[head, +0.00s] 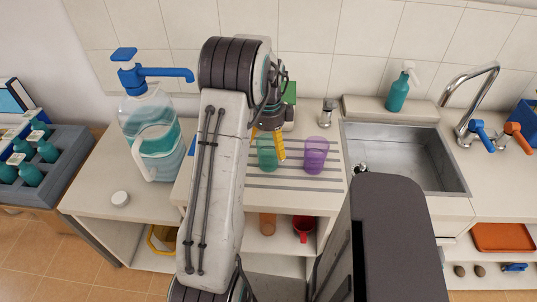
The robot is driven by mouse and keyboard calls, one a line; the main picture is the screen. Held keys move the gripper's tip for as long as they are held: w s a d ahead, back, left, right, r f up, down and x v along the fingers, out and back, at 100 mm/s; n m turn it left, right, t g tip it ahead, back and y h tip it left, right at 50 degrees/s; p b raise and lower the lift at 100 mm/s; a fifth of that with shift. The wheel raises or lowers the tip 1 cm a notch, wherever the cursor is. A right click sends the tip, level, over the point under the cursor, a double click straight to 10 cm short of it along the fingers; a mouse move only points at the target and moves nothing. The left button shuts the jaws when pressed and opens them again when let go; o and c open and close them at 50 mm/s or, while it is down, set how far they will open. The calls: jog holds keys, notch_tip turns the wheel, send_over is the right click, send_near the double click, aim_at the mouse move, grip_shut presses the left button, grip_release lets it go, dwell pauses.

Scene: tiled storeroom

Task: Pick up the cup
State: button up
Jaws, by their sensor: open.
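A green translucent cup (266,160) stands on the counter's ridged drainboard. A purple translucent cup (315,154) stands to its right, a short gap away. My gripper (268,147) has yellow fingers and is open, over or beside the green cup. One finger overlaps the green cup's right side in the picture; whether it touches cannot be told. My arm hides part of the area left of the green cup. A red mug (303,228) and an orange cup (267,223) stand on the shelf below the counter.
A crate of bottles (62,180) is far left.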

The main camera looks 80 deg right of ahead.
jog(key=c, duration=1.1)
jog(key=shift+o, duration=0.2)
jog(key=shift+r, duration=0.1)
